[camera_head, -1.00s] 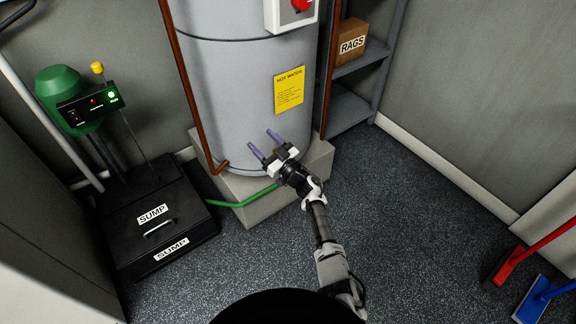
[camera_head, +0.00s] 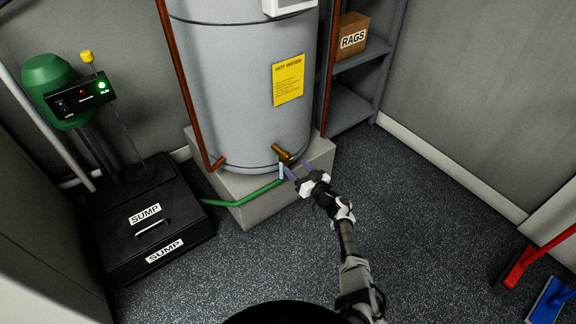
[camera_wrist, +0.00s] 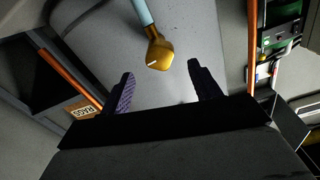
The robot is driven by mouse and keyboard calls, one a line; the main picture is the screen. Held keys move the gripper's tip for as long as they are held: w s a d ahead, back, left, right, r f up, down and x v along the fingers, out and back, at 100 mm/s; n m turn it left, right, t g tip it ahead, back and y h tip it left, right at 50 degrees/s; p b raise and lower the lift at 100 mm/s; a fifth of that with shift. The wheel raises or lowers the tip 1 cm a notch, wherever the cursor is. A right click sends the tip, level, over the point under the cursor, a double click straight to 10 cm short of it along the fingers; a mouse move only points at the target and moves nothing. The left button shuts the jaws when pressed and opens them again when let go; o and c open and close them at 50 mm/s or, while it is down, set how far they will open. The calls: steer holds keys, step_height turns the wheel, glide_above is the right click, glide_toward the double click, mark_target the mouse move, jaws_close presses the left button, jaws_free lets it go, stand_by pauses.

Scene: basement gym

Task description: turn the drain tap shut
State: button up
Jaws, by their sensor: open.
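The brass drain tap (camera_head: 281,153) sticks out from the lower front of the grey tank (camera_head: 245,95). A pale blue bar (camera_head: 282,172), seemingly its lever, hangs down from it. In the wrist view, which is upside down, the brass part (camera_wrist: 159,54) lies just beyond the fingertips, between their lines, and the pale blue bar (camera_wrist: 143,11) runs to the top edge. My gripper (camera_head: 295,166) has its purple fingers apart and empty, just right of the bar. The wrist view also shows my gripper (camera_wrist: 161,69) open. I cannot tell whether a finger touches the tap.
A green hose (camera_head: 240,200) runs left from beneath the tap along the concrete plinth (camera_head: 275,209). Copper pipes (camera_head: 181,85) flank the tank. A black sump box (camera_head: 185,220) stands at left and a shelf (camera_head: 350,110) at right. The floor (camera_head: 420,230) in front is clear.

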mark_target(289, 159)
steer(key=b+x, duration=0.3)
steer(key=x, duration=0.1)
steer(key=shift+w+a+f+b, duration=0.1)
steer(key=shift+w+f+b, duration=0.15)
steer(key=shift+b, duration=0.1)
steer(key=shift+w+a+r+b, duration=0.3)
steer(key=shift+w+a+b, duration=0.2)
steer(key=shift+w, duration=0.1)
steer(key=shift+c, duration=0.2)
steer(key=c, duration=0.9)
